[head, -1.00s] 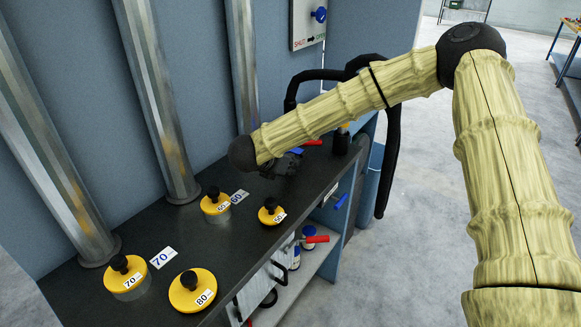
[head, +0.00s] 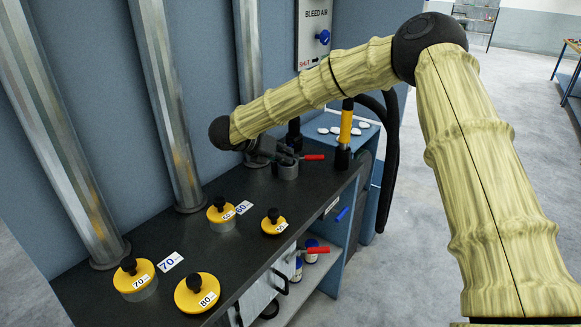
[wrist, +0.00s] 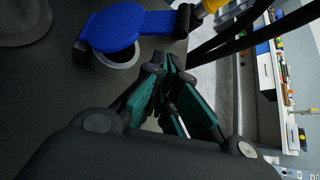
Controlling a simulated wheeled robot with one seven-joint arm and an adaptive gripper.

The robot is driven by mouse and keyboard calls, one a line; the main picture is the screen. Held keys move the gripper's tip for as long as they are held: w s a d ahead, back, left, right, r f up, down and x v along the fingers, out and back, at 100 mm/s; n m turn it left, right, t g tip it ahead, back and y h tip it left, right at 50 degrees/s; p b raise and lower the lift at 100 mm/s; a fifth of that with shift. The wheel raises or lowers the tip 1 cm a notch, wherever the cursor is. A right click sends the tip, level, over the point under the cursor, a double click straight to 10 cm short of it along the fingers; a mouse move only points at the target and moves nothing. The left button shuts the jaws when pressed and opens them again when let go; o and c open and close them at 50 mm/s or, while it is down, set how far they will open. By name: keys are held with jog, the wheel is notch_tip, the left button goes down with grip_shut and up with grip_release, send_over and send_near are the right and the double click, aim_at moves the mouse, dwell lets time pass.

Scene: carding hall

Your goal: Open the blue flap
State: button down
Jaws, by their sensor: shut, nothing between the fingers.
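The blue flap (wrist: 115,30) is a round blue disc in the wrist view, at the upper left. It lies over the mouth of a short grey pipe stub (wrist: 118,58), whose near rim shows below it. A blue arm joins the disc to a dark bracket at its right. I cannot tell whether the flap is fully seated or slightly raised. My gripper (head: 293,158) is shut and empty by the stub at the far part of the dark bench. In the wrist view its fingertips (wrist: 166,64) are just right of the stub. The flap is hidden in the head view.
Yellow lids marked 70 (head: 134,272), 80 (head: 197,290), 60 (head: 221,210) and 50 (head: 274,222) sit on the bench (head: 200,250). A red handle (head: 314,157) and a yellow post (head: 347,122) stand near my gripper. Metal pipes (head: 165,100) rise along the wall.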

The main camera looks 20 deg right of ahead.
jog(key=w+a+r+b, duration=0.3)
jog(key=w+a, duration=0.1)
jog(key=w, duration=0.1)
jog(key=shift+w+r+b, duration=0.3)
jog(key=shift+r+b, duration=0.05)
dwell(0.3)
jog(key=shift+a, duration=0.1)
dwell(0.4)
